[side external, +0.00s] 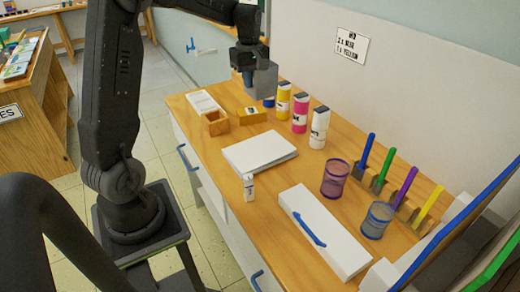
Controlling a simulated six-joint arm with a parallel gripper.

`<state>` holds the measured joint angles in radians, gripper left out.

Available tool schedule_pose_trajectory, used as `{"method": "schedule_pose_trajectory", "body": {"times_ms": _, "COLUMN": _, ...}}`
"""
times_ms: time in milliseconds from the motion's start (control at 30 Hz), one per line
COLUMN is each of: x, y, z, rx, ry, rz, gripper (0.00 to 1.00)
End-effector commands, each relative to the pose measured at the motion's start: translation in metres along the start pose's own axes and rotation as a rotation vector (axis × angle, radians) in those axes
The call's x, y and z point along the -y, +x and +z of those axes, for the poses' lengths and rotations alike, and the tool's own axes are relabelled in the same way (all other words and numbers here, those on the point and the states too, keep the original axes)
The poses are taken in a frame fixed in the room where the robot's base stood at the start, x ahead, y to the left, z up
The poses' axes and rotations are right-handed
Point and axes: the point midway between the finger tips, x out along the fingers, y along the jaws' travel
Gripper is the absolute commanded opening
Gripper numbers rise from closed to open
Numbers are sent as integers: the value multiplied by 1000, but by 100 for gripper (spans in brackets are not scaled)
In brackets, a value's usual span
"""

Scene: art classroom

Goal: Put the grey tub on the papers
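The grey tub (264,80) is a small, plain, box-like grey thing held in the air at the top middle of the side external view. My gripper (248,62) comes down from above and is shut on it; the fingers are partly hidden by the tub. The papers (258,152) are a white stack lying flat on the wooden table, below the tub and nearer the camera. Their top is bare, and the tub is clear of them.
A wooden box (215,124) lies left of the papers, a small white bottle (249,188) in front. Mesh cups (335,179) and a white case (325,232) are to the right.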

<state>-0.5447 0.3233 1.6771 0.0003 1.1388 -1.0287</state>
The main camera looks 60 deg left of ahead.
Motion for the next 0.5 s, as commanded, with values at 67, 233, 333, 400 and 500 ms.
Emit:
{"method": "schedule_pose_trajectory", "body": {"times_ms": 67, "x": 36, "y": 1, "z": -16, "rx": -1, "ry": -9, "rz": 2, "gripper": 0}}
{"method": "schedule_pose_trajectory", "body": {"times_ms": 233, "x": 86, "y": 8, "z": -28, "rx": -1, "ry": -5, "rz": 2, "gripper": 0}}
{"method": "schedule_pose_trajectory", "body": {"times_ms": 333, "x": 107, "y": 11, "z": -31, "rx": -1, "ry": -3, "rz": 1, "gripper": 0}}
{"method": "schedule_pose_trajectory", "body": {"times_ms": 400, "x": 120, "y": 13, "z": -31, "rx": 0, "ry": -2, "rz": 1, "gripper": 0}}
{"method": "schedule_pose_trajectory", "body": {"times_ms": 500, "x": 120, "y": 32, "z": -31, "rx": 4, "ry": 3, "rz": -3, "gripper": 0}}
